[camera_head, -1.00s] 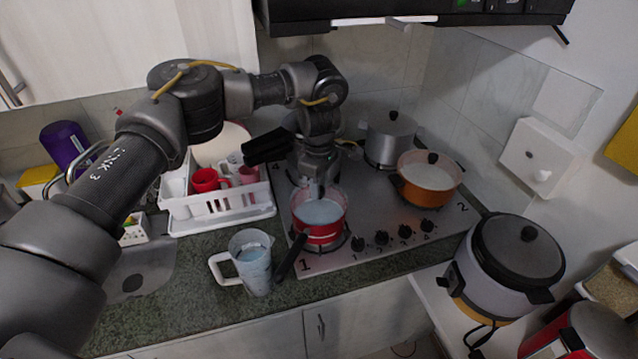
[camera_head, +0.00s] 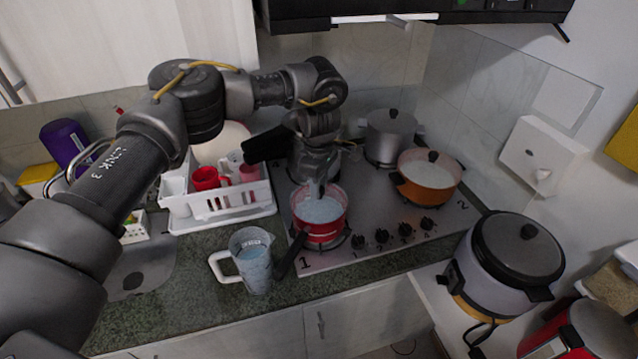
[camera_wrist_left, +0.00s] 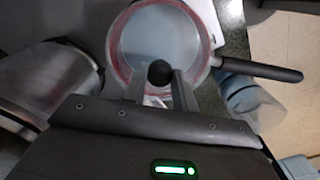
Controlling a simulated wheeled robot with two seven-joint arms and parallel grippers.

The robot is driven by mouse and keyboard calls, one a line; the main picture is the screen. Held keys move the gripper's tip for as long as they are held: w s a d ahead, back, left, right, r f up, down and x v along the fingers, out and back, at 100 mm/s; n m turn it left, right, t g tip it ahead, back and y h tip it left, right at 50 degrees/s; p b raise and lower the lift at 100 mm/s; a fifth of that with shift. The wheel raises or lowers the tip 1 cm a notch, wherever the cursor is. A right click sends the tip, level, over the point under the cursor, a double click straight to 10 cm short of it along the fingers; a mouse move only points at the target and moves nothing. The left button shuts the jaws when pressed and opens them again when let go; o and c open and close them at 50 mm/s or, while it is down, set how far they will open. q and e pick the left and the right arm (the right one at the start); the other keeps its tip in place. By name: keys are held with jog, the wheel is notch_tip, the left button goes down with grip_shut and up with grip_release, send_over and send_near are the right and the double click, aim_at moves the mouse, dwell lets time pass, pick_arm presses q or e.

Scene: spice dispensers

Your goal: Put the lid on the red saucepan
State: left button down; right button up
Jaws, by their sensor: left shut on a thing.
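The red saucepan (camera_head: 320,229) stands on the front left burner of the hob, its dark handle pointing to the front left. Its glass lid (camera_head: 321,210) lies over the pan's mouth; whether it rests fully on the rim is hard to tell. My left gripper (camera_head: 317,190) points down above the pan, shut on the lid's black knob. In the left wrist view the knob (camera_wrist_left: 159,72) sits between the fingers, with the red rim (camera_wrist_left: 115,52) around the clear lid. My right gripper is not in view.
An orange pot (camera_head: 428,186) and a grey pot (camera_head: 389,138) stand on the hob (camera_head: 375,212). A glass jug (camera_head: 252,265) is on the counter near the pan handle. A white dish rack (camera_head: 222,212) with red mugs is to the left; a rice cooker (camera_head: 510,262) is at right.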

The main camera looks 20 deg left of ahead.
pick_arm(q)
jog(key=shift+f, duration=0.1)
jog(key=c, duration=0.6)
grip_release()
jog(key=shift+o, duration=0.2)
